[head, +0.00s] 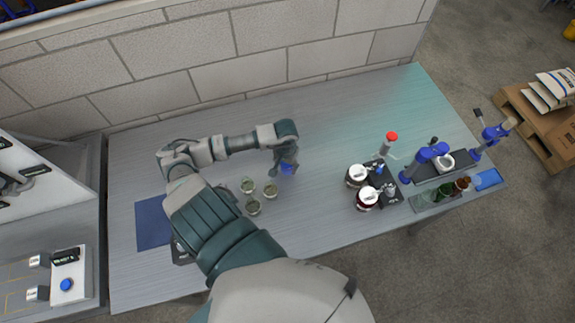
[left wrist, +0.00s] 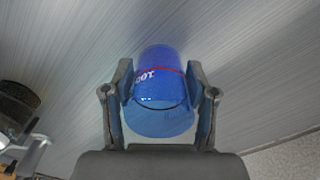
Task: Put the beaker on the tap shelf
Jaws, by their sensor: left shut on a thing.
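A blue beaker (head: 288,168) is held in my left gripper (head: 284,160) over the middle of the grey bench. In the left wrist view the blue beaker (left wrist: 160,85), with pale lettering and a red line, sits between the two fingers, which are shut on it. I cannot tell whether its base touches the bench. To the right, a dark shelf (head: 425,173) bears blue tap-like fittings (head: 430,152) and a white-topped item; it appears to be the tap shelf. My right gripper is not in view.
Two dark jars with white lids (head: 367,195) and a red-topped item (head: 391,137) stand before the shelf. A blue mat (head: 153,222) lies left. The bench's back is clear.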

